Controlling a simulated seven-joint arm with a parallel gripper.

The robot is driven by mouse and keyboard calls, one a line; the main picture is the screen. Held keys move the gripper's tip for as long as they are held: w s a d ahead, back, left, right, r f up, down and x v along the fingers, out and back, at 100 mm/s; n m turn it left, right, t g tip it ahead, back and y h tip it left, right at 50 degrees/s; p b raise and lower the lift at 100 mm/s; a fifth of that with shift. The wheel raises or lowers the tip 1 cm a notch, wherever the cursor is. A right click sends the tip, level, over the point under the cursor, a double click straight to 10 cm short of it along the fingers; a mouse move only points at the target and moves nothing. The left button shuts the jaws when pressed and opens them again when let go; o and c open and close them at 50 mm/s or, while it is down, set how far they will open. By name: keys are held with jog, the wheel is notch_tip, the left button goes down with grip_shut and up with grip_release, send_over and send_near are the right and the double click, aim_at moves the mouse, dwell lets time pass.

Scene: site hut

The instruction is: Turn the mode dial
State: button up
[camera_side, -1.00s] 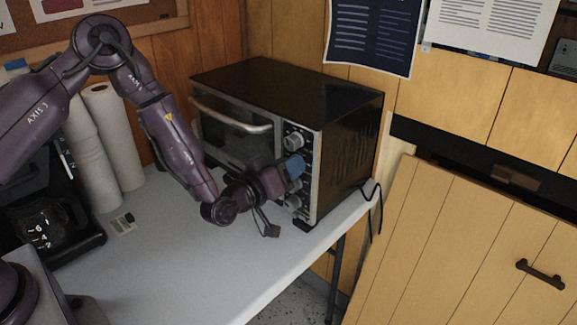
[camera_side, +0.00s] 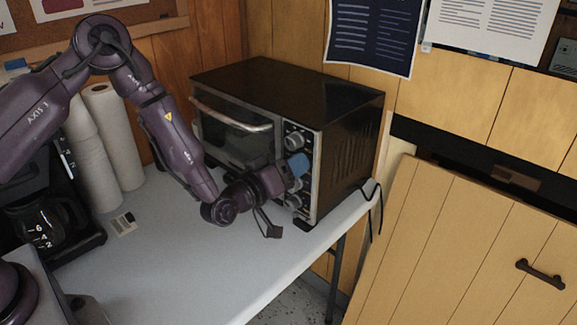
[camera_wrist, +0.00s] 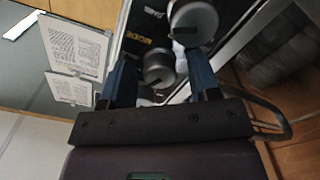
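The toaster oven (camera_side: 345,150) stands on the white table with a column of grey dials on its front panel. In the wrist view, the mode dial (camera_wrist: 158,69) is a grey knob beside the word MODE. It lies between the two blue fingers of my gripper (camera_wrist: 158,62), with a visible gap on each side. My gripper is open, and I cannot tell how far its tips reach along the dial. In the side view, my gripper (camera_side: 299,165) is at the panel and hides part of the dials.
Another grey dial (camera_wrist: 194,20) is close to the right finger in the wrist view. An upper dial (camera_side: 295,140) and a bottom dial (camera_side: 294,201) show on the panel. The oven door handle (camera_side: 232,116) is left of them. A coffee maker (camera_side: 45,215) and paper rolls (camera_side: 112,135) stand at left.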

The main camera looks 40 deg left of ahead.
jog(key=s, duration=1.3)
jog(key=shift+f, duration=0.1)
